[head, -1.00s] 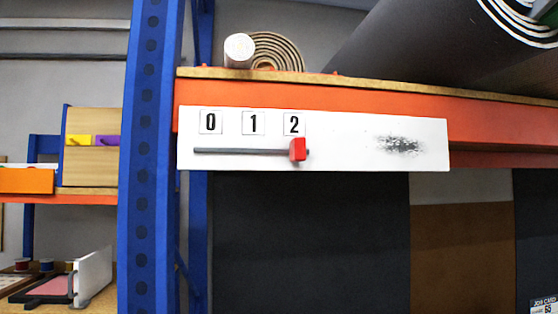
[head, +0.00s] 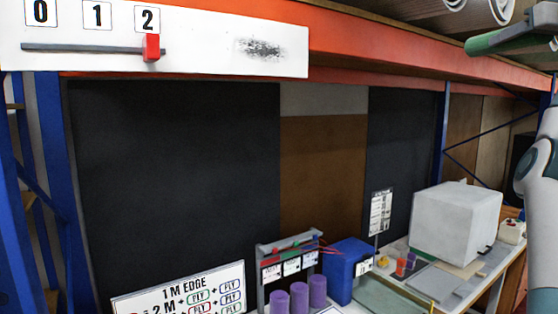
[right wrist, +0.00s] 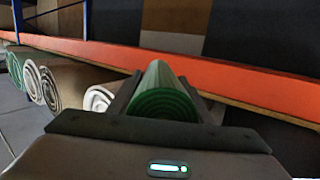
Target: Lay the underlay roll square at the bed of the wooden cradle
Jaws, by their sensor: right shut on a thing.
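A green spiral roll, seemingly the underlay roll, shows end-on in the right wrist view (right wrist: 163,100), between the two dark jaws of my right gripper (right wrist: 162,84). The gripper is shut on it. In the head view the green roll (head: 482,44) and my right gripper (head: 522,36) are at the top right, held up in front of the orange shelf beam. The roll's far end is cut short by the view angle. I cannot make out the wooden cradle in any view. My left gripper is not in view.
An orange beam (head: 400,55) runs across, carrying a white board (head: 200,50) with a red slider (head: 152,47) under 2. Below are a bench with a white box (head: 455,222), blue bin (head: 347,270) and purple cylinders (head: 299,297). Several rolls (right wrist: 65,85) lie left in the wrist view.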

